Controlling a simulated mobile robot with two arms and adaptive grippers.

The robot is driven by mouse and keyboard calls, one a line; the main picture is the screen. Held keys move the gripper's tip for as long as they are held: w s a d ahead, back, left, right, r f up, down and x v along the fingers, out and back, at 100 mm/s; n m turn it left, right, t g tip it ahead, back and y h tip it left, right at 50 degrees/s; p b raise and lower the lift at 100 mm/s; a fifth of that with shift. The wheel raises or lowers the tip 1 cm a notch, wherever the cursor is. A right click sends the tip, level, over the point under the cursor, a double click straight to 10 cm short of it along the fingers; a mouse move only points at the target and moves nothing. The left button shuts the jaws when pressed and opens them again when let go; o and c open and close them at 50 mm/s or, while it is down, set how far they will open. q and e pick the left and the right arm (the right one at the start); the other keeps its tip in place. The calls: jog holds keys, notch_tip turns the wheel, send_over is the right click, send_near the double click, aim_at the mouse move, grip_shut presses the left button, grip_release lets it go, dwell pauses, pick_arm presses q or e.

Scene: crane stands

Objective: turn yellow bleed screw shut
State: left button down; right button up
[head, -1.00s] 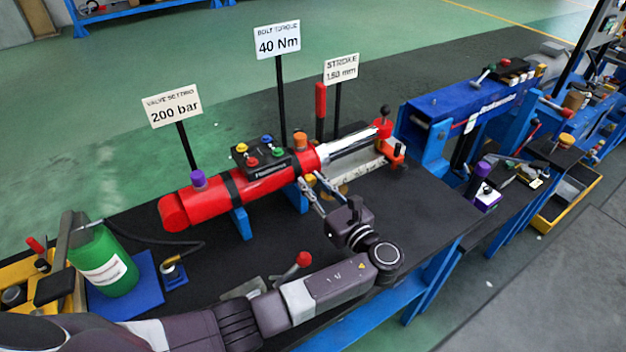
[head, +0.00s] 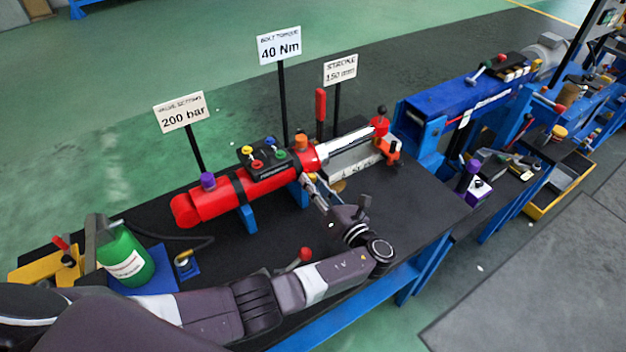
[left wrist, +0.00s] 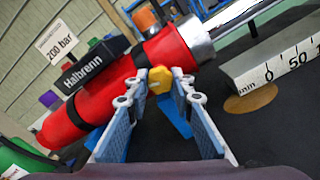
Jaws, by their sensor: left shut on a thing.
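The yellow bleed screw (left wrist: 160,80) sits on the underside of the red cylinder (left wrist: 120,92), near its silver end, in the left wrist view. My left gripper (left wrist: 160,84) is shut on it, with one fingertip on each side. In the head view the red cylinder (head: 222,201) lies on blue supports on the dark bench, and my left gripper (head: 309,184) reaches its near side below the orange cap (head: 301,143). There the screw is mostly hidden by the fingers. My right gripper is not in view.
A black valve block (head: 265,158) with coloured knobs sits on the cylinder. A white ruler block (head: 350,163) lies under the silver rod. A green canister (head: 127,262) stands at the left, and a red-knobbed lever (head: 305,254) is near my forearm.

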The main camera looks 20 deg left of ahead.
pick_arm(q)
jog(key=shift+f, duration=0.1)
jog(key=c, duration=1.7)
grip_release()
jog(key=shift+d, duration=0.1)
jog(key=shift+o, duration=0.2)
jog(key=v, duration=0.7)
jog(key=shift+s+d, duration=0.2)
